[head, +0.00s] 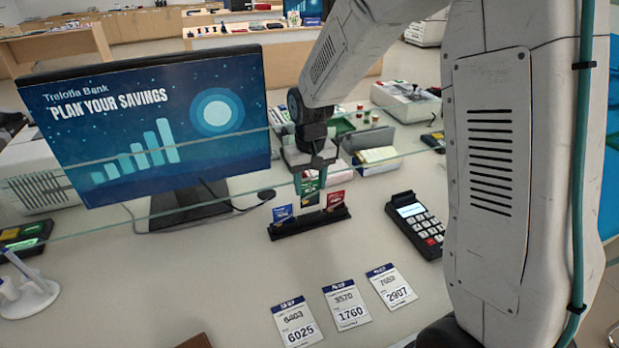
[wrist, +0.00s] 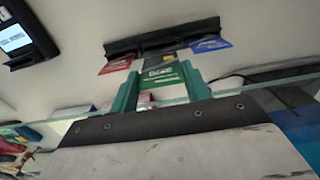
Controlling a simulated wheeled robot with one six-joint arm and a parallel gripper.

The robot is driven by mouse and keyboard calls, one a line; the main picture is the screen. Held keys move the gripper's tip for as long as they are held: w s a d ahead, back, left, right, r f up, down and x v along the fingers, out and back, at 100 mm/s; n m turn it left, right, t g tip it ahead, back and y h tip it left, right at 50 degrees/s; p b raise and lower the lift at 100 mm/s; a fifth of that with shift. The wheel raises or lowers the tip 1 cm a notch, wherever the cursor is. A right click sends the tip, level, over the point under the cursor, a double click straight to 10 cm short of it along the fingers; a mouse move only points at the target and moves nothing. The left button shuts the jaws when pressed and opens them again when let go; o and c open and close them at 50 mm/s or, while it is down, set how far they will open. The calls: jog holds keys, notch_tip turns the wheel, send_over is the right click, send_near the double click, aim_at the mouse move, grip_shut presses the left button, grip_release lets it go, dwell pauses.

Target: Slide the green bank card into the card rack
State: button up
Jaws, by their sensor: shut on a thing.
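The black card rack (head: 300,228) stands on the counter, with a blue card (head: 282,213) at its left and a red card (head: 335,200) at its right. The rack also shows in the wrist view (wrist: 130,45), with the red card (wrist: 117,65) left and the blue card (wrist: 210,44) right. My gripper (head: 311,184) is shut on the green bank card (head: 309,195), upright above the rack's middle. In the wrist view the green card (wrist: 165,76) sits between my green fingers. I cannot tell whether its lower edge is in the slot.
A monitor (head: 150,125) stands left of the rack and a card terminal (head: 415,222) right of it. A thin glass edge (head: 110,222) crosses the view near my gripper. Three number slips (head: 345,304) lie in front; the counter between is clear.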

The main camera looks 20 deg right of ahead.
aim_at(310, 198)
jog(key=shift+f, duration=2.6)
jog(key=o, duration=1.1)
jog(key=shift+r, duration=3.45)
